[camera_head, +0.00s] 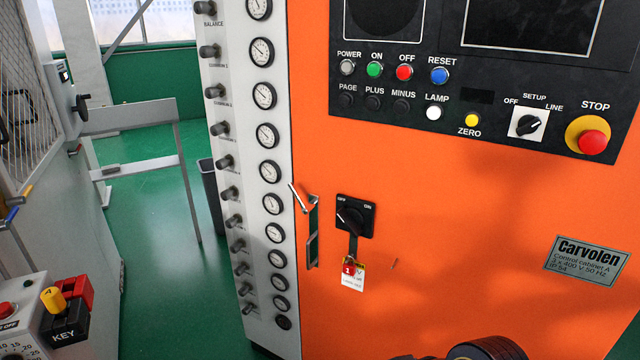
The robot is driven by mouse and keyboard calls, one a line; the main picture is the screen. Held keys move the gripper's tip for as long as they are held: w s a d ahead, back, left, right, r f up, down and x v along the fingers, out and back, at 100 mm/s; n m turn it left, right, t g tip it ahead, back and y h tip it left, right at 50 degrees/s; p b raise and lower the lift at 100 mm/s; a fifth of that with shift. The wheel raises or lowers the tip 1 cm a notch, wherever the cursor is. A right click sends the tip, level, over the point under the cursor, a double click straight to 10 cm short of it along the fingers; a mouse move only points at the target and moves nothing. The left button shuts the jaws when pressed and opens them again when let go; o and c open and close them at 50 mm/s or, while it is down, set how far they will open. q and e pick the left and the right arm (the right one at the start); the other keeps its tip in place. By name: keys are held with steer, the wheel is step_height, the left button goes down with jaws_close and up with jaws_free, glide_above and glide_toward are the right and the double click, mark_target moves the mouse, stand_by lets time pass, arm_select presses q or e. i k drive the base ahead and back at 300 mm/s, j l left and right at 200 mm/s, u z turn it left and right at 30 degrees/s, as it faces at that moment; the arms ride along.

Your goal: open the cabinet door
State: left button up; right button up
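The orange control cabinet door (450,230) fills the right half of the head view and looks shut. Its metal handle (299,198) is at the door's left edge, with the upper part sticking out to the left above a dark narrow recess. Right of it is a black rotary switch (354,216) with OFF and ON marks. A red lock (349,267) and a tag (353,279) hang below the switch. My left gripper is not in view. A dark rounded part at the bottom edge looks like my arm; no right gripper fingers show.
A button panel (470,100) with a red STOP button (593,142) is above the handle. A gauge panel (262,150) with projecting knobs flanks the door on the left. A grey machine (60,200) and key box (40,318) stand far left. Green floor (160,270) lies between.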

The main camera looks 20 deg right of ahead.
mark_target(484, 229)
steer(key=z, duration=1.65)
steer(key=i+l+u, duration=0.15)
steer(key=i, duration=0.3)
steer(key=l+u, duration=0.1)
steer(key=u, duration=1.4)
